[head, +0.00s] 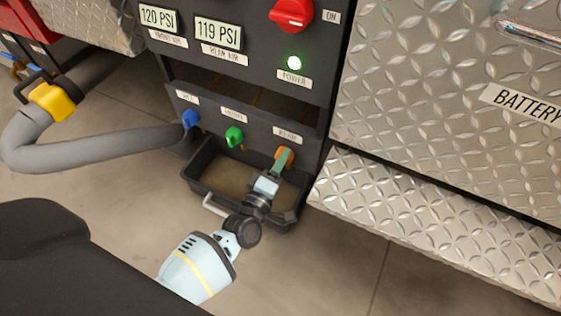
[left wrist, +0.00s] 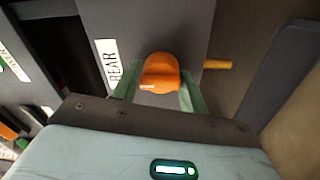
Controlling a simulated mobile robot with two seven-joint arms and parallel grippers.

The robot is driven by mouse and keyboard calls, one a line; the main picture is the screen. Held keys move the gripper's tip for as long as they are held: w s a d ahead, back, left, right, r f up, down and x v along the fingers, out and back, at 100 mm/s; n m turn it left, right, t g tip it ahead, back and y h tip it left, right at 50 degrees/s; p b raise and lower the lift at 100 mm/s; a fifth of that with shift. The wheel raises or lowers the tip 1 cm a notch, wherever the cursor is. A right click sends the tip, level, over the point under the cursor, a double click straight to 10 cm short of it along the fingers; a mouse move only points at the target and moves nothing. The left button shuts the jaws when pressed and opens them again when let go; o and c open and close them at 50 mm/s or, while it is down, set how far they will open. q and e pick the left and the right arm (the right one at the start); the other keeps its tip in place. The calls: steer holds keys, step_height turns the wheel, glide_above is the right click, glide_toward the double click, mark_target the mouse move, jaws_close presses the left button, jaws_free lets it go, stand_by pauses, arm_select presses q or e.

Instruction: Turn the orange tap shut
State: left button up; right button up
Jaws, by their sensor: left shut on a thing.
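The orange tap (head: 284,156) sits at the lower right of the dark pump panel, under the REAR label. In the head view my left gripper (head: 281,162) reaches it from below and covers much of it. In the left wrist view the orange tap (left wrist: 160,73) stands between the two green fingers of my left gripper (left wrist: 157,92), which is shut on it. An orange stub (left wrist: 217,64) sticks out to the right behind it in that view. My right gripper is not in view.
A blue tap (head: 190,118) and a green tap (head: 234,136) are left of the orange one. A dark tray (head: 200,188) lies below the taps. A grey hose (head: 95,150) with a yellow fitting (head: 53,101) is at left. Diamond-plate panels (head: 440,120) close off the right.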

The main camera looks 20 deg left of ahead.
arm_select(q)
steer(key=shift+s+a+f, duration=0.1)
steer(key=shift+a+f, duration=0.15)
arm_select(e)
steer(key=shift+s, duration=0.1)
arm_select(q)
steer(key=o, duration=0.9)
steer(key=shift+d+r, duration=0.1)
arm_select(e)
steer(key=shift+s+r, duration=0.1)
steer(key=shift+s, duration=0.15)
arm_select(q)
steer(key=s+p, duration=0.1)
steer(key=s, duration=0.4)
steer(key=s+p, duration=0.1)
steer(key=s, duration=0.1)
steer(key=shift+s+f+p, duration=0.3)
steer(key=shift+s+p, duration=0.05)
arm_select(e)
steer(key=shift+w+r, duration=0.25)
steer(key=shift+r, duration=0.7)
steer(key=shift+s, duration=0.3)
